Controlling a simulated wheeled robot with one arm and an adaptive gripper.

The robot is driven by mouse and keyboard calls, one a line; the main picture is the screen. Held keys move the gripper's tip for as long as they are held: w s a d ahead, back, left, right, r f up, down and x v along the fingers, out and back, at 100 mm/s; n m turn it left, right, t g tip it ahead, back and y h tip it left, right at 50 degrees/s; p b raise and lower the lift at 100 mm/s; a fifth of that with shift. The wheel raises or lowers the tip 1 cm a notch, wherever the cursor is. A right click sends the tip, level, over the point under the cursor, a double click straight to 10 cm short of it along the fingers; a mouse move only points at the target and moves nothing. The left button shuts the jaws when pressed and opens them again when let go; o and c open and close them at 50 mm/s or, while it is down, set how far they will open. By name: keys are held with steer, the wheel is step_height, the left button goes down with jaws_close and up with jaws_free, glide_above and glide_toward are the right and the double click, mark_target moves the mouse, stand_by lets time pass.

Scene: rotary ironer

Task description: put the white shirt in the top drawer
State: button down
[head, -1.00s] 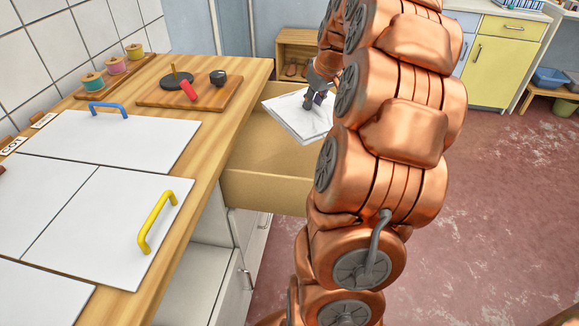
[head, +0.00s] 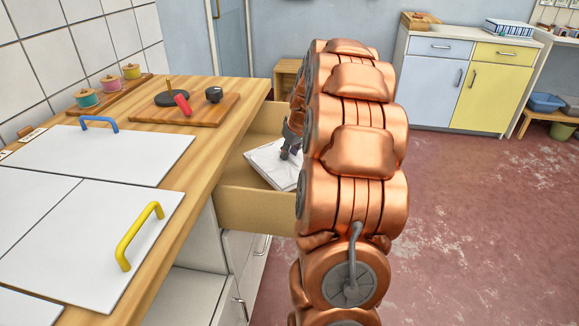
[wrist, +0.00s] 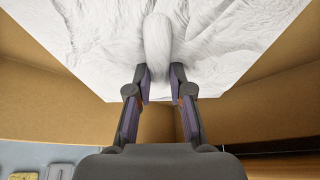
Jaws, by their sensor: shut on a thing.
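The white shirt (head: 266,161) is a flat folded bundle inside the outline of the open top drawer (head: 243,207). Its left side shows in the head view; my arm hides the right side. My gripper (head: 290,150) points down at it. In the wrist view, my gripper (wrist: 158,74) is shut on a raised fold of the shirt (wrist: 90,45), with a finger on each side. The drawer's tan walls (wrist: 60,95) show around the shirt there. I cannot tell whether the shirt touches the drawer floor.
A wooden counter (head: 225,115) runs along the left, beside the drawer. Open red floor (head: 470,220) lies to the right.

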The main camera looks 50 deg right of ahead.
mark_target(290, 164)
steer(key=shift+f, duration=2.1)
steer(key=shift+f, duration=0.15)
steer(key=c, duration=1.1)
jaws_free()
steer(key=shift+o, duration=0.2)
steer(key=v, duration=1.1)
steer(key=shift+w, duration=0.15)
steer(key=shift+s+a+r, duration=0.1)
steer(key=shift+s+r, duration=0.2)
steer(key=shift+r, duration=0.35)
